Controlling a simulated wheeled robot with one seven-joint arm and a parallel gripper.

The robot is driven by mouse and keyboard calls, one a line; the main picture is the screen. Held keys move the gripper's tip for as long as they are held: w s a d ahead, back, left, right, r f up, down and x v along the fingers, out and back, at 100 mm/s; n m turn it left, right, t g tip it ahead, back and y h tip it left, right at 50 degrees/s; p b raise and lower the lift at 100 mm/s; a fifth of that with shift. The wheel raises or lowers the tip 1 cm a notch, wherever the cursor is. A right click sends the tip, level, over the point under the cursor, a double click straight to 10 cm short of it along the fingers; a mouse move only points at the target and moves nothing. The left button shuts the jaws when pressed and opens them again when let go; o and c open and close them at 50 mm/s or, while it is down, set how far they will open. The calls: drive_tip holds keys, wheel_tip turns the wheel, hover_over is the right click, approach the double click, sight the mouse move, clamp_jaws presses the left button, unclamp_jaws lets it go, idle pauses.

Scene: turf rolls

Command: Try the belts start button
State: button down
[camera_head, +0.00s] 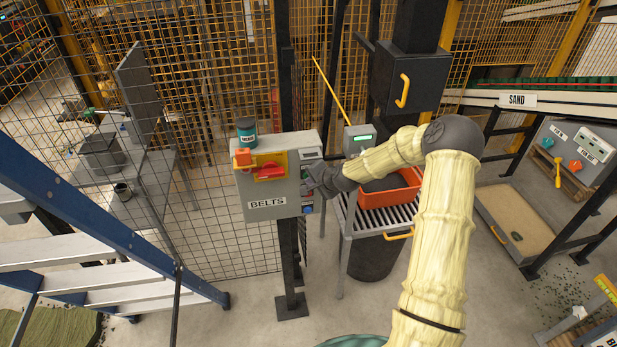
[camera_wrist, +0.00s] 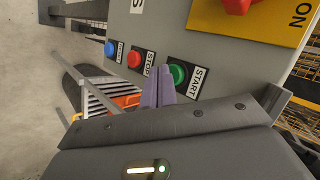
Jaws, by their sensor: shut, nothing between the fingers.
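The grey BELTS control box (camera_head: 285,195) stands on a dark post left of my arm in the head view. In the wrist view its panel shows a green button (camera_wrist: 177,74) labelled START, a red button (camera_wrist: 134,60) labelled STOP and a blue button (camera_wrist: 110,49). My gripper (camera_head: 309,183) is at the right part of the box front. Its purple fingers (camera_wrist: 158,84) are together and empty, with the tips right beside the green button. I cannot tell whether they touch it. My gripper hides part of the button column in the head view.
An orange crate (camera_head: 398,190) on a slatted stand is close to the right. A blue ladder (camera_head: 80,225) stands at left; yellow mesh fencing is behind.

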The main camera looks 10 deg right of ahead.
drive_tip(key=shift+w+r, duration=0.2)
drive_tip(key=shift+r, duration=0.2)
drive_tip(key=s, duration=0.5)
drive_tip(key=shift+s+f+b, duration=0.1)
drive_tip(key=shift+f+b, duration=0.2)
drive_tip(key=shift+b, duration=0.1)
idle(0.7)
